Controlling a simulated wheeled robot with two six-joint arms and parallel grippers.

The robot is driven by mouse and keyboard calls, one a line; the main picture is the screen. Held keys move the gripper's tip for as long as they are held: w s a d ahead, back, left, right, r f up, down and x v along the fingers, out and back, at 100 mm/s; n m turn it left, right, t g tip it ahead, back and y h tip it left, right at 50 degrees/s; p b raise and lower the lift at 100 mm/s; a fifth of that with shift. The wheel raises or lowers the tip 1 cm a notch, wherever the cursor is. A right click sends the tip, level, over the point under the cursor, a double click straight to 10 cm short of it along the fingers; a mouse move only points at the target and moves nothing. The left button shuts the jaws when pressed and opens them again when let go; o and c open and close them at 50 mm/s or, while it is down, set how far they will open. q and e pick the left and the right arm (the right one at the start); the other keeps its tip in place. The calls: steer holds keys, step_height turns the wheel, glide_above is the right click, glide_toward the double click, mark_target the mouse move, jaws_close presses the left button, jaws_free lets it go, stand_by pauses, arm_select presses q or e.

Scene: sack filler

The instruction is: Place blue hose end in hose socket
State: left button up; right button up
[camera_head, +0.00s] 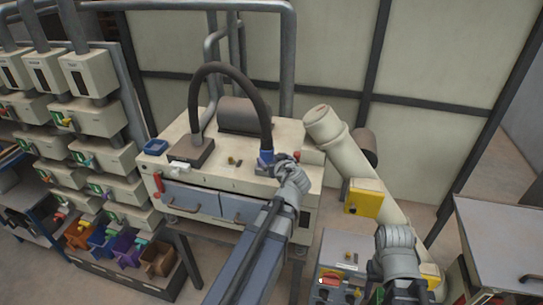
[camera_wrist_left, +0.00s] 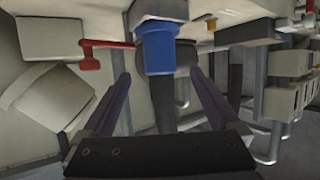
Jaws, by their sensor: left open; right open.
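The blue hose end (camera_head: 265,158) is at the right end of a dark arched hose (camera_head: 232,70), low at the right front of the machine top. In the left wrist view the blue hose end (camera_wrist_left: 160,48) lies against a pale block (camera_wrist_left: 160,10); whether it is seated in a socket I cannot tell. My left gripper (camera_head: 283,161) is beside the blue end. In its wrist view its open fingers (camera_wrist_left: 160,85) stand either side of the dark hose, with gaps. My right gripper (camera_head: 395,236) is low at the right, away from the hose; its fingers are hard to make out.
The beige machine (camera_head: 225,177) has drawers and a small blue tray (camera_head: 155,147). A thick slanted pipe (camera_head: 350,160) with a yellow box (camera_head: 367,198) stands right of it. A control box (camera_head: 345,250) is below. Colored bins (camera_head: 125,250) are at the lower left.

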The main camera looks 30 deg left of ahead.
arm_select(q)
steer(key=s+d+f+m+g+h, duration=0.2)
steer(key=s+d+f+m+g, duration=0.1)
steer(key=s+d, duration=0.4)
steer(key=s+d+f+m+g+h, duration=0.3)
steer(key=s+d+f+m, duration=0.2)
steer(key=d, duration=0.8)
steer(key=s+d+f+m+g+h, duration=0.3)
steer(key=s+d+f+m, duration=0.1)
steer(key=s+d, duration=0.5)
steer(key=shift+d+f+m+g, duration=0.4)
steer(key=shift+d+f, duration=0.25)
steer(key=shift+f, duration=0.1)
steer(key=shift+s, duration=0.1)
